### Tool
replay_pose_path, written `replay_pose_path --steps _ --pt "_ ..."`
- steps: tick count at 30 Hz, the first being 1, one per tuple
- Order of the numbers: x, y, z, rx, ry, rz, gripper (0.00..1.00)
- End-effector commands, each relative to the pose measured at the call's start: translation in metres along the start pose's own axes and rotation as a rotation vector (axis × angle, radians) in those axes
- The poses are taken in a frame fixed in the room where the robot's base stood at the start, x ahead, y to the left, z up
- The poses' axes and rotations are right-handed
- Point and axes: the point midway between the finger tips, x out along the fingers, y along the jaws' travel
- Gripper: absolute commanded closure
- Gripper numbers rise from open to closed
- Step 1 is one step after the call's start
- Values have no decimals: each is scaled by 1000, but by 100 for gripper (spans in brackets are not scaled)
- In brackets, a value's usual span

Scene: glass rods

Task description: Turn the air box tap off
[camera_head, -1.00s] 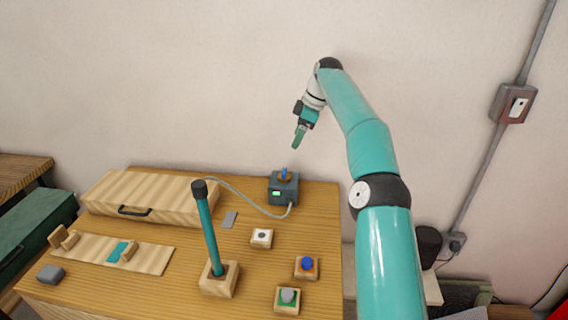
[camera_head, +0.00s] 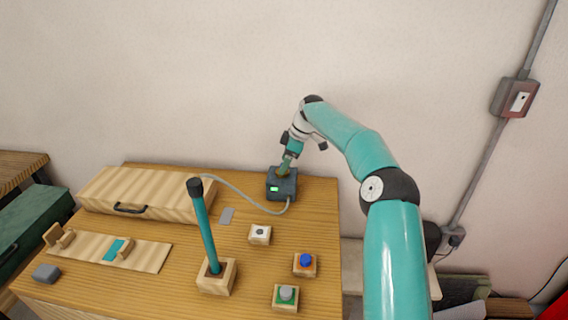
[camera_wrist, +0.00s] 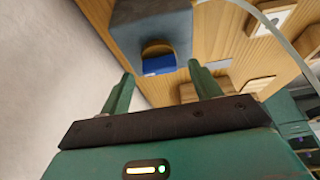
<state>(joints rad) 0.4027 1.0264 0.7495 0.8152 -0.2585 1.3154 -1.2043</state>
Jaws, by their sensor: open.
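The air box (camera_head: 282,187) is a dark grey box with a lit green display, at the back right of the wooden table. It also shows at the top of the wrist view (camera_wrist: 150,25). Its tap (camera_wrist: 158,64) has a blue handle on a brass-coloured base. My gripper (camera_head: 287,164) is just above the box, pointing down, and hides the tap in the head view. In the wrist view my gripper (camera_wrist: 160,82) is open, with one finger on each side of the blue handle. Whether either finger touches it I cannot tell.
Button blocks, one with a blue button (camera_head: 306,260), stand in front. A wooden case (camera_head: 148,192) lies at left. The wall is close behind.

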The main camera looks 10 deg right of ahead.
Motion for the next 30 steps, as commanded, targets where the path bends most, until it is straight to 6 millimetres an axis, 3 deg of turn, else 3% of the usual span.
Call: replay_pose_path --steps 4,12,19,30 --pt "12 1 -1 0 1 -1 37" --pt "13 2 0 1 0 0 37" --pt "13 2 0 1 0 0 80" --pt "12 1 0 37 -2 16 82"
